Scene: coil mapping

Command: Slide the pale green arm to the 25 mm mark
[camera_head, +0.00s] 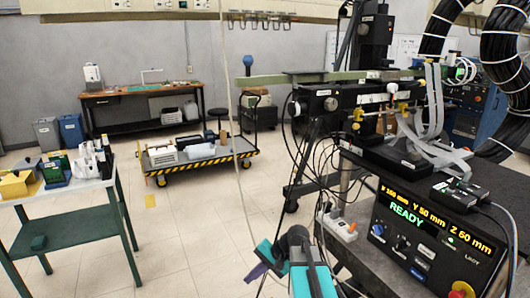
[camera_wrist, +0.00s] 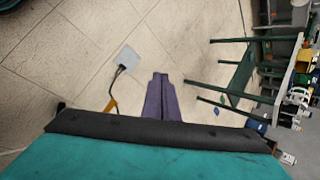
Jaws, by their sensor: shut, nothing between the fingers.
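The pale green arm (camera_head: 290,79) is a long flat bar in the head view. It lies level across the top of the black stage assembly (camera_head: 350,98), its left end sticking out past the stage. A dark blue ball (camera_head: 248,60) shows just above that left end. No scale or 25 mm mark can be read at this size. My gripper (camera_head: 256,272), with purple fingers, is low in the middle of the head view, well below and apart from the green arm. In the wrist view its fingers (camera_wrist: 160,76) are together and empty, over the floor.
A control box (camera_head: 432,235) at the right reads READY, with X, Y and Z values. Loose black cables hang below the stage. A green table (camera_head: 78,240) with small items stands left, a yellow-striped cart (camera_head: 197,160) behind. Open floor lies between.

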